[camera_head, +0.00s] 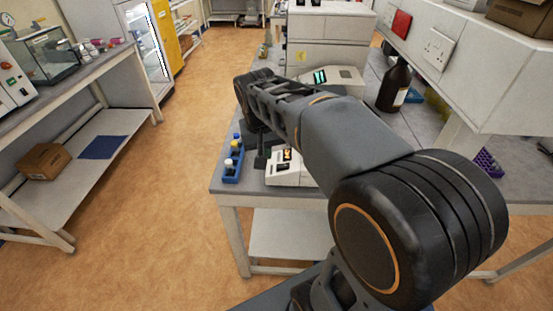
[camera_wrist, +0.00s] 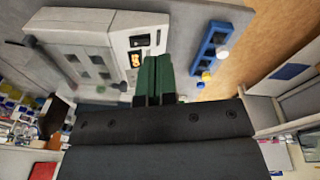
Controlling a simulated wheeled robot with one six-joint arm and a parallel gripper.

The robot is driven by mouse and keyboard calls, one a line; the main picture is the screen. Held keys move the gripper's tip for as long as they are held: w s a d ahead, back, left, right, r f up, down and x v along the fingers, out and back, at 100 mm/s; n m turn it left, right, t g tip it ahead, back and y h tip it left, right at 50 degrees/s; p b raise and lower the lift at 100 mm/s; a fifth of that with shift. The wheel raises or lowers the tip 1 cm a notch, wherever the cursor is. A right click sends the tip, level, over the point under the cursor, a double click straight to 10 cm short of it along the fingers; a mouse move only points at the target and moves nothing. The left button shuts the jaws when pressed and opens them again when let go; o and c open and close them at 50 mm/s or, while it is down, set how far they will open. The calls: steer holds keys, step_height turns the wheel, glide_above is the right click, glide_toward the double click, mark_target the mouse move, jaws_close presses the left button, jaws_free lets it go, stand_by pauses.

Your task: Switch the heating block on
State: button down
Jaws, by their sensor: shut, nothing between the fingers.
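The heating block (camera_head: 284,173) is a white unit on the bench near its front left corner, partly hidden behind my arm. In the wrist view the heating block (camera_wrist: 85,27) shows a lit orange display (camera_wrist: 135,60) and a black switch (camera_wrist: 139,41) on its panel. The switch's position is too small to tell. My gripper (camera_wrist: 154,60) is shut and empty, its green fingers pressed together. The fingertips appear just beside the display, below and right of the switch in the picture. I cannot tell whether they touch the panel.
A blue rack (camera_wrist: 209,48) with capped vials stands close beside the block; it also shows in the head view (camera_head: 231,178). A device with a green display (camera_head: 320,76) and a brown bottle (camera_head: 394,88) stand farther back. The floor (camera_head: 160,210) at left is clear.

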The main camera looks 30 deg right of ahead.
mark_target(278, 166)
steer(key=w+d+r+m+g+h, duration=0.1)
steer(key=w+d+m+g, duration=0.1)
steer(key=w, duration=0.6)
steer(key=shift+d+r+m+p, duration=0.35)
steer(key=shift+d+m, duration=0.15)
steer(key=shift+d, duration=0.3)
steer(key=shift+s, duration=0.1)
steer(key=x, duration=1.4)
steer(key=shift+s+p, duration=0.15)
steer(key=shift+p, duration=0.2)
